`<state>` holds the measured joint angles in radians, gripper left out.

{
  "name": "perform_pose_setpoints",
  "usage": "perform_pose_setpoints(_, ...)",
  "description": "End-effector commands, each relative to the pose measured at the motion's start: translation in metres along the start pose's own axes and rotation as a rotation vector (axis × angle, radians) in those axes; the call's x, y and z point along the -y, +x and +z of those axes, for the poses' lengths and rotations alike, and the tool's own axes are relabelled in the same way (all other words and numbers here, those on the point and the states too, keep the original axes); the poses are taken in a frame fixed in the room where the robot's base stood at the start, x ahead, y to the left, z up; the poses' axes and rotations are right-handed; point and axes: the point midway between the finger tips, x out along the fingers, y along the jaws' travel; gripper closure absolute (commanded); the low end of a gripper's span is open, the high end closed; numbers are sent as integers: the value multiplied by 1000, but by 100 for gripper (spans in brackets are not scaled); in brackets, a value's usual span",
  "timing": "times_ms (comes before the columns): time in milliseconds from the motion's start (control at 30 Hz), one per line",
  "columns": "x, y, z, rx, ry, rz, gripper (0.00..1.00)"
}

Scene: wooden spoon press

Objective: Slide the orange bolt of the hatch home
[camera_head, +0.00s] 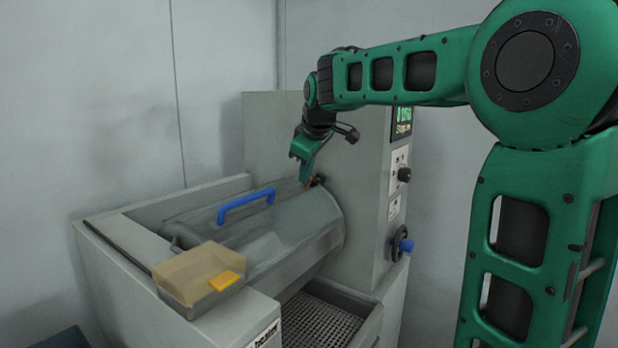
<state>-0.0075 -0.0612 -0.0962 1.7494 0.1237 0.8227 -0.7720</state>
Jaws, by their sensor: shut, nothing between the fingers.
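The hatch (290,228) is a curved, see-through grey cover on the machine, with a blue bar handle (246,204) on top. It looks closed over the machine's front. My gripper (305,178) points down at this piece from above. Its fingers are shut with nothing between them, and the tips are at or very near the orange piece. I cannot tell whether they touch. The fingertips partly hide the bolt, and its exact position is too small to read.
A clear yellowish box (196,268) with an orange tab (224,280) sits on the machine's front left corner. The upright housing (366,210) stands right of the hatch, with a display, a black knob (404,174) and a blue-handled wheel (404,246). A perforated tray (322,318) lies below.

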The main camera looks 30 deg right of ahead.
Motion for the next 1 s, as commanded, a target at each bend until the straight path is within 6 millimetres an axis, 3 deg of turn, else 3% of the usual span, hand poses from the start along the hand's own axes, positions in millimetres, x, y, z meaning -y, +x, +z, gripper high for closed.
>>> perform_pose_setpoints(400,0,-1,0,-1,4,6,100)
perform_pose_setpoints(667,29,-17,-4,0,2,3,100)
perform_pose_setpoints(1000,28,-86,-3,0,6,6,100)
